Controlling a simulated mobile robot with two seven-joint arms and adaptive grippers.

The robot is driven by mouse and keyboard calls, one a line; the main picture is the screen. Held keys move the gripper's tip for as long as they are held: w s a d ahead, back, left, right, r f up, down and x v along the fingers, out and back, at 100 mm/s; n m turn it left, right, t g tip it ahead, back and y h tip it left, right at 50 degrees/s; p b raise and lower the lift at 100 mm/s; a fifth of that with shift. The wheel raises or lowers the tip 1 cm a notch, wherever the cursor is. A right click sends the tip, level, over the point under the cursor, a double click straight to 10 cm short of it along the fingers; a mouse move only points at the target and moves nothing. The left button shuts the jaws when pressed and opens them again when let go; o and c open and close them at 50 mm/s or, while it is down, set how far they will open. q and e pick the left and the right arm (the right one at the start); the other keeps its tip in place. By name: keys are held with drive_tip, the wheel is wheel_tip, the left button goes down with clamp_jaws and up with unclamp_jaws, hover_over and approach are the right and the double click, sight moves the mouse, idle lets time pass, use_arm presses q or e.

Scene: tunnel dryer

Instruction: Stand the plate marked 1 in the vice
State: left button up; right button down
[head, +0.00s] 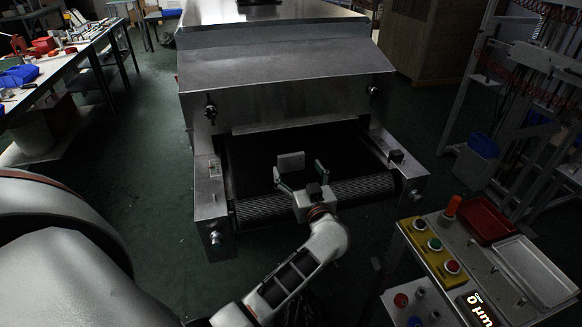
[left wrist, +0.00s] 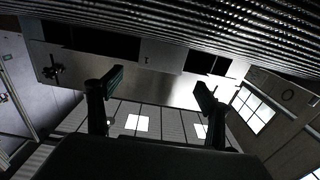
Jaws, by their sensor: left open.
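I cannot make out the vice clearly in either view. My right gripper is not in view.
The steel tunnel dryer (head: 285,90) rises behind the belt (head: 310,196), with side rails left and right. A control box (head: 436,250) with buttons, a red tray (head: 487,222) and a pale tray (head: 538,272) stand at right. A cluttered bench (head: 60,62) is at far left. Open floor lies between.

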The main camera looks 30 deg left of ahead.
sight(292, 156)
use_arm(q)
drive_tip(key=b+x, duration=0.1)
drive_tip(key=x, duration=0.6)
drive_tip(key=shift+w+a, duration=0.15)
drive_tip(key=shift+w, duration=0.05)
drive_tip(key=shift+r, duration=0.15)
drive_tip(key=c, duration=1.5)
